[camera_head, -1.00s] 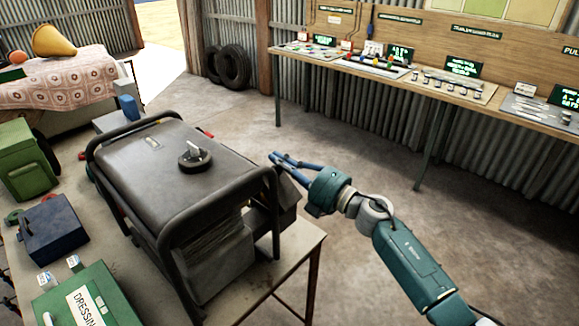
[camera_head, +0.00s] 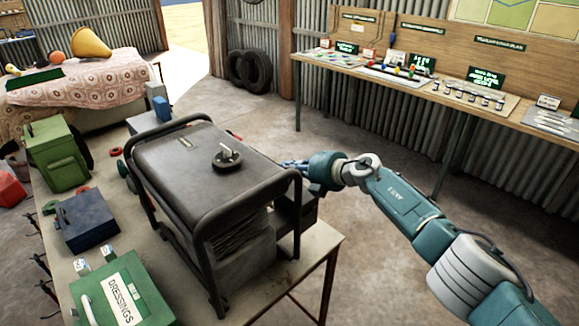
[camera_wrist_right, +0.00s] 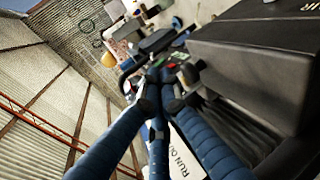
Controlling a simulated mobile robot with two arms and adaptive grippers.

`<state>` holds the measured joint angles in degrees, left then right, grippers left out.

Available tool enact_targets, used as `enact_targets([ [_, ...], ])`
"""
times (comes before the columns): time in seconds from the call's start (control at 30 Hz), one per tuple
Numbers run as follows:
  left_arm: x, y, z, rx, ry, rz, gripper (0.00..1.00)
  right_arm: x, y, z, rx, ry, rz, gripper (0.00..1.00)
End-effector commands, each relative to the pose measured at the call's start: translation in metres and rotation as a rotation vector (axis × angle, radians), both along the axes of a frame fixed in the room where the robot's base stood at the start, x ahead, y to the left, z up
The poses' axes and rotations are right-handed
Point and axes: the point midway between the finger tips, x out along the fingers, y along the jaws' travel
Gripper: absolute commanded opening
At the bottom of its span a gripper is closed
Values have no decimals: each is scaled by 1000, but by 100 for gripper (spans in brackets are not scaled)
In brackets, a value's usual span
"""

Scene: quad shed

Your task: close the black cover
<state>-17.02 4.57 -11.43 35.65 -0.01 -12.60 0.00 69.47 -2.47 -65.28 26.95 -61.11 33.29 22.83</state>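The black machine (camera_head: 210,165) in a tubular frame stands on the table, with a round knob on its top. A dark box-like part (camera_head: 308,212) sticks out from its right side; I take this for the black cover area. In the right wrist view a large dark casing (camera_wrist_right: 250,60) with partly cut-off lettering fills the right, with a dark recess below it. My right gripper (camera_head: 292,165) is beside the machine's right side, its fingers partly hidden by the frame. In the right wrist view its blue fingers (camera_wrist_right: 158,85) converge; the gap is unclear. My left gripper is out of view.
The table (camera_head: 325,240) also holds a green dressings box (camera_head: 120,300), a dark blue box (camera_head: 85,222) and a green can (camera_head: 58,155). A workbench (camera_head: 450,100) stands along the back wall. The floor between it and the table is clear.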

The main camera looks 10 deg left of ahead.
Motion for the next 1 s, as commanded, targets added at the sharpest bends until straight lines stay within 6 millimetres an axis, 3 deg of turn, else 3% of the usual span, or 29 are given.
enact_targets([
  [0.7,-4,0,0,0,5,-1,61,2,2,-3,-23,17,1,0],
  [1.0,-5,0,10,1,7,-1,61,2,2,8,-23,17,1,0],
])
